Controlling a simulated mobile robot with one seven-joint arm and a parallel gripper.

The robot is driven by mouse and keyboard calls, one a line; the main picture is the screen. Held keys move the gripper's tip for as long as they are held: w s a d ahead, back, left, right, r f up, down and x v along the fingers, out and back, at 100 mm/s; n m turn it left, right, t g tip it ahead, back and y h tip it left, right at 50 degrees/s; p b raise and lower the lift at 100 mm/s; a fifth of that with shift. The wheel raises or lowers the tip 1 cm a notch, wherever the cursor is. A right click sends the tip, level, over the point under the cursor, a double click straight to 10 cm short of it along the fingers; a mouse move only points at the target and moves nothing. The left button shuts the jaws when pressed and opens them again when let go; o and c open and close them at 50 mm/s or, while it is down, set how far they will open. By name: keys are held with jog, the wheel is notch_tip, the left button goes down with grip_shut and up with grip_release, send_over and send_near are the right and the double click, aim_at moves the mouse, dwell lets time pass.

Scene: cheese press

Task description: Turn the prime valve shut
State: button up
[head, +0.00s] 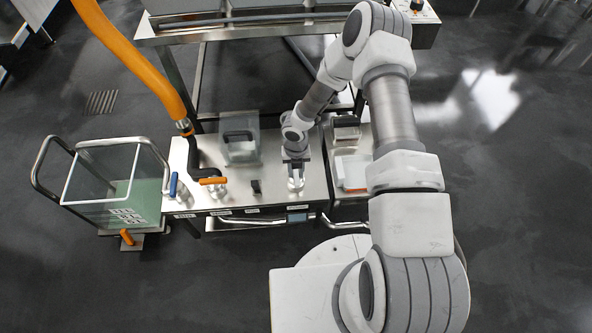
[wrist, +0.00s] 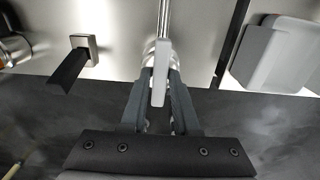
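A valve with a pale grey lever (wrist: 160,72) stands on the front of the steel bench, on a steel pipe. The labels are too small to read, so I cannot confirm that it is the prime valve. My gripper (head: 295,183) is down at this valve. In the wrist view my gripper (wrist: 161,78) has one dark finger on each side of the lever, very close to it. I cannot tell whether they press on it. The lever points back toward the wrist camera. In the head view the gripper mostly hides this valve.
Left along the bench are a black handle (head: 256,187), an orange lever (head: 213,181) and a blue lever (head: 173,184). A clear box (head: 240,141) stands behind. A white-and-grey container (head: 352,172) is right of the gripper. A cart (head: 68,190) stands left.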

grip_shut()
jog(key=shift+m, duration=0.3)
jog(key=m+b, duration=0.1)
jog(key=m, duration=0.1)
jog(key=shift+m, duration=0.4)
jog(key=m+b, duration=0.1)
jog(key=m, duration=0.3)
jog(key=m+b, duration=0.1)
jog(key=m, duration=0.4)
jog(key=shift+m, duration=0.4)
jog(key=shift+m+b, duration=0.4)
jog(key=shift+m, duration=1.9)
